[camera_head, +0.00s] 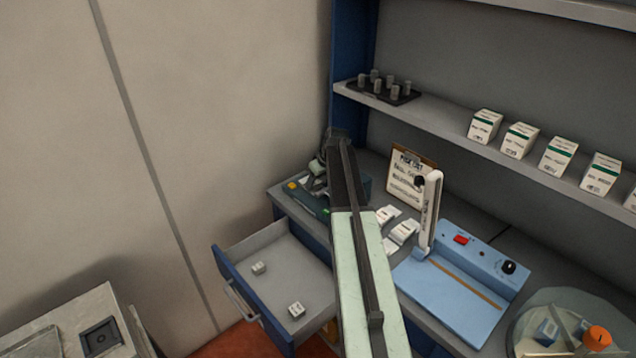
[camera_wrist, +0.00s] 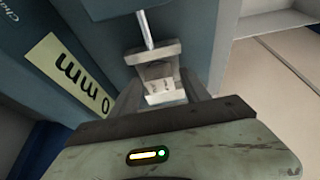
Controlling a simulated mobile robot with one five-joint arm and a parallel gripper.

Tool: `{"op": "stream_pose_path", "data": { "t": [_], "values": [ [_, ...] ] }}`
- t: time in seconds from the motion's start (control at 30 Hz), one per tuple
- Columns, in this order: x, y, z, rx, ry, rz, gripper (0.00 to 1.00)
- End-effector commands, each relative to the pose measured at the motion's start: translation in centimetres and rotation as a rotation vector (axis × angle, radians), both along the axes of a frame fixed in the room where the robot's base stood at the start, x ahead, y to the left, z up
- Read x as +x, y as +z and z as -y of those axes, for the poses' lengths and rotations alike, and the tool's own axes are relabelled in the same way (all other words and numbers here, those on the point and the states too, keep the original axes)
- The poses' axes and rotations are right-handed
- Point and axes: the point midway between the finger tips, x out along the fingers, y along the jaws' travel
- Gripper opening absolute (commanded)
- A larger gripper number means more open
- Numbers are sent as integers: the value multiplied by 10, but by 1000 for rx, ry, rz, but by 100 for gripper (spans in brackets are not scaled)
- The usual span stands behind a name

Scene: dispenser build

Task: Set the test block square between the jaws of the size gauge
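The size gauge (camera_head: 318,203) is a dark teal device at the back left of the bench, partly hidden behind my arm. In the wrist view its body (camera_wrist: 92,28) fills the upper left, with a pale display (camera_wrist: 68,75) reading 0 mm, seen turned. A thin metal rod (camera_wrist: 147,28) leads to a grey jaw piece (camera_wrist: 150,54). My gripper (camera_wrist: 163,84) is at the gauge, its dark fingers on both sides of a small pale block with dark marks, the test block (camera_wrist: 162,91). It appears gripped, just below the jaw piece. Its contact with the jaws cannot be told.
An open drawer (camera_head: 222,262) below holds two small white blocks (camera_head: 296,310). A clipboard (camera_head: 408,180), white packets (camera_head: 402,232) and a blue sealer (camera_head: 465,285) stand right of my arm. A shelf (camera_head: 440,120) with boxes runs above.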

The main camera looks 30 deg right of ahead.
Motion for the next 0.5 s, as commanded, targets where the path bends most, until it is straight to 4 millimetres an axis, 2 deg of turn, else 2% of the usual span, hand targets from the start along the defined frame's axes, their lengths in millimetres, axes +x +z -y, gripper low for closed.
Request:
{"op": "stream_pose_path", "data": {
  "t": [0.33, 0.5],
  "values": [
    [0, 2, -1, 0, 1, 0, 58],
    [-4, 17, 0, 0, 1, 0, 58]
  ]
}}
